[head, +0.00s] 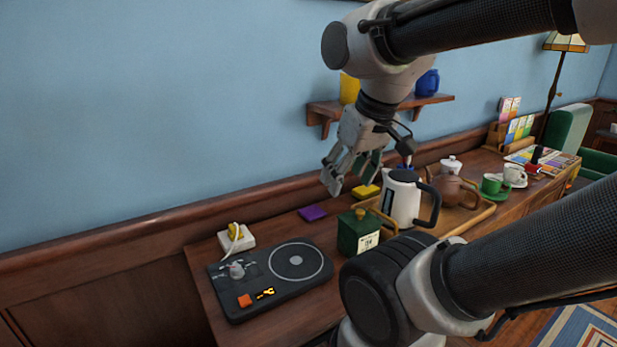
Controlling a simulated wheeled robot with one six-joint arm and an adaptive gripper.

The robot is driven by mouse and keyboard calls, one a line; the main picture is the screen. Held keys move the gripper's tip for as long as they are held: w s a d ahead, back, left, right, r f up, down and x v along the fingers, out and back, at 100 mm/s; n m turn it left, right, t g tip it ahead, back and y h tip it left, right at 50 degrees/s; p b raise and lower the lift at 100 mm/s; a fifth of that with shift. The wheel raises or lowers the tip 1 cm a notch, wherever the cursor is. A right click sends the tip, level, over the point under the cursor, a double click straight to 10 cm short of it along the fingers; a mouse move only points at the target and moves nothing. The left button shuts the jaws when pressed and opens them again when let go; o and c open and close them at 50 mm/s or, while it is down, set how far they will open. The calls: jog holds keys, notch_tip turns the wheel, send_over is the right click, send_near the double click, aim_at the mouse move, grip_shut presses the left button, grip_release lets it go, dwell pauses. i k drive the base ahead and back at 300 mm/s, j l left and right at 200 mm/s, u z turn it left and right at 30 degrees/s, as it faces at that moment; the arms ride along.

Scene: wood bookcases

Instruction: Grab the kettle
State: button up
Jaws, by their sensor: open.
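The kettle (401,203) is white with a dark lid and a dark handle on its right side. It stands upright on the wooden counter, at the left end of a wooden tray (481,215); whether it rests on the tray is hard to tell. My gripper (341,178) is open and empty. Its fingers point down and show to the upper left of the kettle, apart from it. The kettle's lower part is partly hidden by a green canister.
The green canister (358,233) stands close in front of the kettle. A brown teapot (449,191), a green cup (492,187) and a white jar (451,164) are to the right. A black hot plate (272,278) lies left. A shelf (322,109) is on the wall behind.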

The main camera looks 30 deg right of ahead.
aim_at(400, 195)
jog(key=l+z, duration=0.35)
jog(key=l, duration=0.45)
jog(key=l+z, duration=0.35)
jog(key=l, duration=0.5)
jog(key=i+l+z, duration=0.1)
jog(key=l+z, duration=0.25)
jog(key=l, duration=0.45)
